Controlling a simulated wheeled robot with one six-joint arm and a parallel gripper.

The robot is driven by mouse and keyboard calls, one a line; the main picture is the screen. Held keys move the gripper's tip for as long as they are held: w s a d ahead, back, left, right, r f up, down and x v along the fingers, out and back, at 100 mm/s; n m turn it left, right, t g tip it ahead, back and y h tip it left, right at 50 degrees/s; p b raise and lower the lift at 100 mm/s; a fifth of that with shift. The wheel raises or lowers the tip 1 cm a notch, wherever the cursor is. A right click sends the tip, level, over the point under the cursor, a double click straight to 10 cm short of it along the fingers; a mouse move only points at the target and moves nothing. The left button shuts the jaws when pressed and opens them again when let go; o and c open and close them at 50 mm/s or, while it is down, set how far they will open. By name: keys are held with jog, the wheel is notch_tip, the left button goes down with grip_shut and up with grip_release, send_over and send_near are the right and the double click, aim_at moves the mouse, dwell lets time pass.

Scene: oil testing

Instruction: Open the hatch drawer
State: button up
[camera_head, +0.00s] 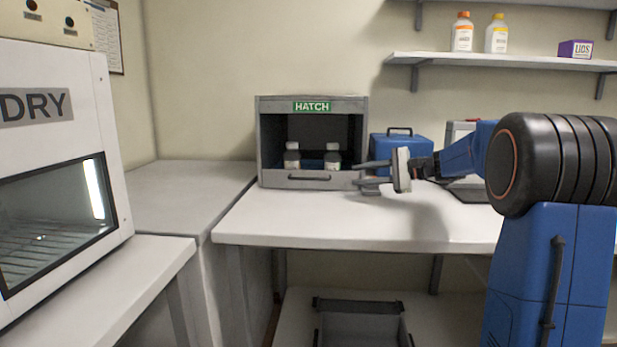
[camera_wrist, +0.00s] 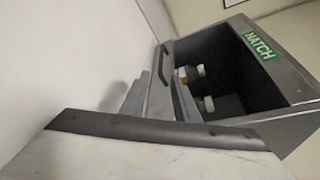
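The hatch (camera_head: 313,100) is a grey open-fronted box with a green label, standing on the white bench. Its drawer front (camera_head: 275,180) runs along the bottom and looks flush with the box. A dark bar handle (camera_head: 309,178) lies across it; the handle also shows in the wrist view (camera_wrist: 180,76). My gripper (camera_head: 358,174) is at the drawer's right end, to the right of the handle and apart from it. Whether a finger touches the box cannot be told.
The white bench (camera_head: 300,225) is clear in front. A drying oven (camera_head: 60,150) stands at left.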

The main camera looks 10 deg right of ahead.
aim_at(316, 179)
jog(key=shift+w+a, duration=0.25)
jog(key=shift+w, duration=0.25)
jog(key=x, duration=1.7)
jog(key=shift+f, duration=0.1)
jog(key=shift+c, duration=0.3)
grip_shut()
